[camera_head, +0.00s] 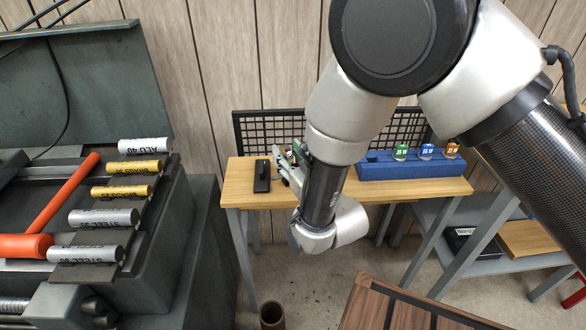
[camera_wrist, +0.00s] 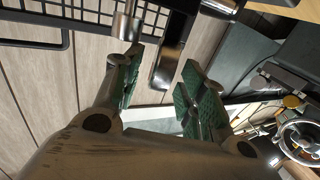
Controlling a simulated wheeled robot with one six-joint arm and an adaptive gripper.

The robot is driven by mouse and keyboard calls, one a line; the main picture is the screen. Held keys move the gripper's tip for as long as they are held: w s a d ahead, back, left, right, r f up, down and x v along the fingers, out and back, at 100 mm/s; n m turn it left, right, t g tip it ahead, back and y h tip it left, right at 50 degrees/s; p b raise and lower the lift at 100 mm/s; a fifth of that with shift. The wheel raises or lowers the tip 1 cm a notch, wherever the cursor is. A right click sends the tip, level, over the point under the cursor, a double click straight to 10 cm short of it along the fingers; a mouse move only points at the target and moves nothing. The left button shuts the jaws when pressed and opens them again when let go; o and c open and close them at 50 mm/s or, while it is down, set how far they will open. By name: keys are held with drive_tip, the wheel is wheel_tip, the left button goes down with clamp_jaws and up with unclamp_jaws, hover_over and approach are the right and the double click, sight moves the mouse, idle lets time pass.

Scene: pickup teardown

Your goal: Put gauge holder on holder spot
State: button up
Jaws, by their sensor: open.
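A small black holder-like piece (camera_head: 262,177) with a raised middle bar stands at the left end of the wooden table; I take it for the gauge holder. My gripper (camera_head: 287,168) is just right of it, apart from it in the head view and partly hidden by my arm. In the wrist view, my gripper (camera_wrist: 155,88) is open, its green pads apart. A dark, shiny curved piece (camera_wrist: 171,62) shows beyond and between the fingertips, perhaps the same holder; contact cannot be told. No marked holder spot can be made out.
A blue rack (camera_head: 405,170) with several coloured round pieces stands right of my arm on the wooden table (camera_head: 243,190). A black mesh panel (camera_head: 272,124) stands behind. The grey machine (camera_head: 165,235) with labelled cylinders is at left. A brown cabinet (camera_head: 410,312) is in front.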

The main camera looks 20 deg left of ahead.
drive_tip(key=shift+x, duration=1)
drive_tip(key=shift+d, duration=0.1)
drive_tip(key=shift+c, duration=0.5)
clamp_jaws()
